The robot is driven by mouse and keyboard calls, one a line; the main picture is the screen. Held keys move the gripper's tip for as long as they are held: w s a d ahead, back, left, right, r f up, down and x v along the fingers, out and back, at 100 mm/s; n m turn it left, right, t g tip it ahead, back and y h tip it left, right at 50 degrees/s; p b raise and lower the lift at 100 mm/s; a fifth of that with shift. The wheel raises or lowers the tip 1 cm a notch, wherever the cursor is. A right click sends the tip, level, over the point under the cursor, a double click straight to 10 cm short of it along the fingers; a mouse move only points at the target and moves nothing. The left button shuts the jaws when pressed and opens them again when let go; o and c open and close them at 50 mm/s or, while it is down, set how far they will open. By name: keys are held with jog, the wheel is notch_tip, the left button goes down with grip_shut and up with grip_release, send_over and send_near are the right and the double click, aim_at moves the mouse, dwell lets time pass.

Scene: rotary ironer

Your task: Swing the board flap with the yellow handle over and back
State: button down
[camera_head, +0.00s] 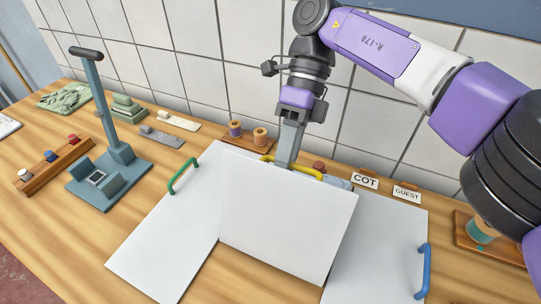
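A white folding board lies on the wooden table, with a left panel (165,235) bearing a green handle (183,177) and a right panel (385,255) bearing a blue handle (423,271). Between them, the middle flap (288,225) is tilted up off the table, its upper edge toward the wall. The yellow handle (308,171) shows just beyond that upper edge. My gripper (285,162) points down at the yellow handle, its narrow grey fingers close together and appearing shut on it. The fingertips are partly hidden by the handle and flap.
A blue-grey stand (108,187) with an upright post is left of the board, near a rack of spools (54,165). Thread spools (259,136) and "COT" (364,181) and "GUEST" (406,194) cards line the back. The tiled wall is close behind.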

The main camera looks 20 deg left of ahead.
jog(key=shift+w+d+f, duration=0.2)
jog(key=shift+w+f, duration=0.1)
jog(key=shift+w, duration=0.15)
jog(key=shift+w+d+f, duration=0.15)
jog(key=shift+w+f, duration=0.1)
jog(key=shift+w, duration=0.2)
jog(key=c, duration=1.5)
grip_release()
jog(key=shift+w, duration=0.2)
jog(key=shift+r, duration=0.2)
notch_tip(320, 180, up, 20)
jog(key=p, duration=0.6)
jog(key=shift+s+a, duration=0.25)
jog(key=shift+s, duration=0.05)
